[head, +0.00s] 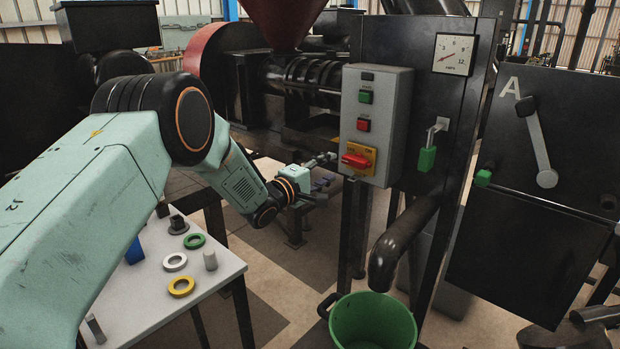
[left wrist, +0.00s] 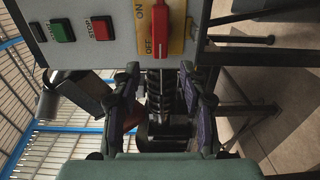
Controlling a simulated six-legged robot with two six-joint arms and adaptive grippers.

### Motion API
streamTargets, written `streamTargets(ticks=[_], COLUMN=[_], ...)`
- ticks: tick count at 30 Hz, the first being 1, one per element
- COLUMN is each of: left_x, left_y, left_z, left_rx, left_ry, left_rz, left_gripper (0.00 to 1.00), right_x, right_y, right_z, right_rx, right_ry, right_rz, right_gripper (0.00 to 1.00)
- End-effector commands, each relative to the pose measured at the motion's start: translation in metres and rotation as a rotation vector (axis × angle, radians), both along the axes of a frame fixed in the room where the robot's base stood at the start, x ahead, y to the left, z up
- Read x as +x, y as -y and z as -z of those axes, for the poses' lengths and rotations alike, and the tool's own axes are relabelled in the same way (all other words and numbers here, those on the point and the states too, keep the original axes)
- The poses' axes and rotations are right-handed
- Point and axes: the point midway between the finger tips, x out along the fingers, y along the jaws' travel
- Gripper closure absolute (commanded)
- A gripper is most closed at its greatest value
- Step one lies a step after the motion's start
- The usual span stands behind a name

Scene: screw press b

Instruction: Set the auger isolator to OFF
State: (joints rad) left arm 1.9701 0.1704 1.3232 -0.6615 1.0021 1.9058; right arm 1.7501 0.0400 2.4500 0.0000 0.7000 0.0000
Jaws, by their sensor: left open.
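The auger isolator is a red handle (head: 355,160) on a yellow plate (head: 369,153) marked OFF and ON, low on a grey control box (head: 386,100). Its red bar lies level across the plate in the head view. In the left wrist view the handle (left wrist: 160,32) runs upright in the picture, with its lower end beside the OFF mark. My left gripper (head: 324,178) is open and empty, just left of the isolator, apart from it. In the left wrist view the open fingers (left wrist: 158,80) stand either side below the handle's end. My right gripper is not in view.
Green (head: 366,97) and red (head: 363,125) push buttons sit above the isolator. A discharge pipe (head: 400,245) hangs over a green bucket (head: 372,325) below. A white table (head: 215,283) with coloured rings stands at left. A green-tagged lever (head: 428,150) is right of the box.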

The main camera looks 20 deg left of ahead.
Motion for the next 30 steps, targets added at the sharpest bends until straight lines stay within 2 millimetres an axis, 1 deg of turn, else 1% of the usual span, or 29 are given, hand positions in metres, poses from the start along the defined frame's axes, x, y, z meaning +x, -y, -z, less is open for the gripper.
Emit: streamTargets(ticks=[1,6,9,13,18,30], left_x=[-0.007,-0.030,-0.041,-0.052,-0.057,-0.057], left_y=[-0.003,-0.013,-0.017,-0.022,-0.023,-0.023], left_z=[0.000,-0.001,-0.001,0.000,-0.001,0.000], left_rx=[-0.003,-0.003,-0.003,-0.003,-0.001,-0.001], left_ry=[-0.002,-0.001,0.000,-0.001,0.002,0.001], left_rz=[-0.002,-0.002,-0.001,-0.001,0.000,0.000], left_gripper=[0.57,0.57,0.57,0.57,0.57,0.57], right_x=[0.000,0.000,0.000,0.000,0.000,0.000], right_y=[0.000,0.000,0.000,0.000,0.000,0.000], right_z=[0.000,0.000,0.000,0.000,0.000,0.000], right_rx=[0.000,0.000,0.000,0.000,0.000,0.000], right_ry=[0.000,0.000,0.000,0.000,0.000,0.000], right_rz=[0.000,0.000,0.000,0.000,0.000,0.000], right_gripper=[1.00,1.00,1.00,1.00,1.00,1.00])
